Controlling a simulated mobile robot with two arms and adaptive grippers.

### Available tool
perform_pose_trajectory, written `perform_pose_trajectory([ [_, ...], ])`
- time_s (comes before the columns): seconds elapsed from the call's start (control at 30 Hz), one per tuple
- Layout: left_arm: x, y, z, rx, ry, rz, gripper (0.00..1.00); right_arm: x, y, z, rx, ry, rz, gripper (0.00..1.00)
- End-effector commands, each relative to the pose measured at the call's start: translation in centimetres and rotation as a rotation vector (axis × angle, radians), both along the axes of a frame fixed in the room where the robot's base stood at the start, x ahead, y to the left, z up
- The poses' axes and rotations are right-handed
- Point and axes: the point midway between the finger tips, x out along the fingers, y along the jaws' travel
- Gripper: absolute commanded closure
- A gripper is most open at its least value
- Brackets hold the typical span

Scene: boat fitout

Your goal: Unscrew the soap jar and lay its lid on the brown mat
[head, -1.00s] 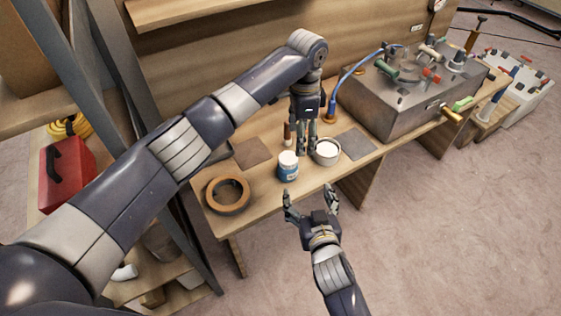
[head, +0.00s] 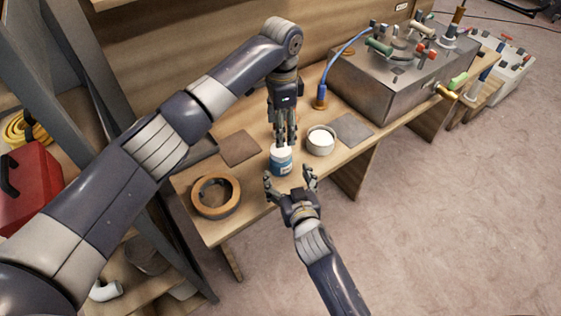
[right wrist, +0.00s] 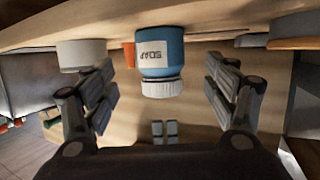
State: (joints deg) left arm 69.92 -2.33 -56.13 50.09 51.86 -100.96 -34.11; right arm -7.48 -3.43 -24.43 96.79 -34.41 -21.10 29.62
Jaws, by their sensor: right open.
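The soap jar (head: 281,164) is blue with a white lid (head: 281,152) and stands upright near the bench's front edge. In the right wrist view, where it appears upside down, the jar (right wrist: 160,50) and lid (right wrist: 162,88) are together. My right gripper (head: 290,176) is open at the jar's front, its fingers on either side and apart from it. My left gripper (head: 286,140) points down just behind and above the lid; its finger gap is unclear, and I cannot tell whether it touches. The brown mat (head: 240,148) lies bare, left of the jar.
A bowl with white contents (head: 320,141) stands close right of the jar, before a grey mat (head: 352,129). A brown ring (head: 216,197) lies at the left front. A large metal box (head: 395,75) with fittings fills the bench's right part.

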Motion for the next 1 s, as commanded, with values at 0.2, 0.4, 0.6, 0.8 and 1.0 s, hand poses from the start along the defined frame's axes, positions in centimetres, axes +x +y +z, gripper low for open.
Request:
perform_pose_trajectory([
  [0.2, 0.0, 0.1, 0.0, 0.0, 0.0, 0.001, 0.35, 3.6, 0.8, -1.0, -0.001, -0.001, -0.001, 0.21],
  [0.4, 0.0, 0.0, 0.0, 0.0, 0.0, 0.001, 0.35, 5.4, 1.3, -1.7, 0.0, 0.0, 0.0, 0.21],
  [0.6, 0.0, 0.0, 0.0, 0.0, 0.0, 0.001, 0.35, 6.0, 1.5, -1.9, 0.001, 0.0, 0.0, 0.21],
  [0.8, 0.0, 0.0, 0.0, 0.0, 0.0, 0.001, 0.35, 6.0, 1.5, -1.9, 0.001, 0.0, 0.0, 0.21],
  [1.0, 0.0, 0.0, 0.0, 0.0, 0.0, 0.001, 0.35, 6.0, 1.4, -1.9, 0.001, 0.0, 0.0, 0.6],
])
